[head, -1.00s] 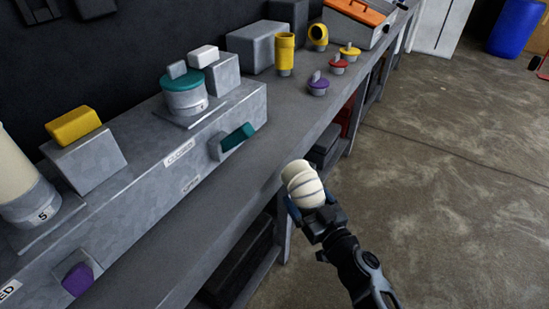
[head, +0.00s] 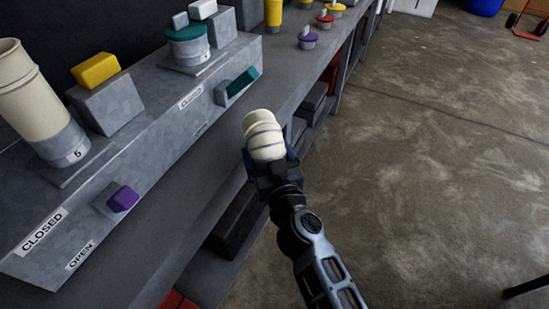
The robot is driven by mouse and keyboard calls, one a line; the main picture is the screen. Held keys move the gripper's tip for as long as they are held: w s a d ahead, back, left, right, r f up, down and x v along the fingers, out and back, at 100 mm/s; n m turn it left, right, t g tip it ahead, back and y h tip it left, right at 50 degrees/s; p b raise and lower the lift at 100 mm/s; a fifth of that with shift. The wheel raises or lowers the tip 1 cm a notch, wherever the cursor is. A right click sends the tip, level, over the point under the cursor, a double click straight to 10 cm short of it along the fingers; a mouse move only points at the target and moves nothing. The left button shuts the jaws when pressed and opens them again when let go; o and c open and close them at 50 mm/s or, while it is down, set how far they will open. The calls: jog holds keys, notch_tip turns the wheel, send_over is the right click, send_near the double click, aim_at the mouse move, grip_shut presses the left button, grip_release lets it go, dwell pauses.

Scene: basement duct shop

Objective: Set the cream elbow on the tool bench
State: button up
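The cream elbow (head: 264,134) is in my gripper (head: 268,162), at the middle of the head view. The gripper is shut around its lower end, and the fingers are partly hidden by the elbow. The elbow appears in front of the bench's front edge; I cannot tell its exact height above the bench top. The tool bench (head: 185,205) runs from the lower left to the upper right, with a bare strip of grey top in front of the duct box.
The grey duct box (head: 150,150) carries a cream pipe (head: 30,95) on a stub marked 5, a teal cap (head: 187,35), a purple handle (head: 123,199) and a teal handle (head: 242,80). Purple (head: 307,40) and red (head: 325,20) caps stand farther along the bench. Open floor lies right.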

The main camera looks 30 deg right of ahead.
aim_at(263, 137)
jog(key=shift+a+r+m+h, duration=0.3)
jog(key=shift+a+r+h, duration=0.25)
jog(key=shift+r, duration=0.25)
jog(key=shift+w+r, duration=0.1)
jog(key=shift+r, duration=0.1)
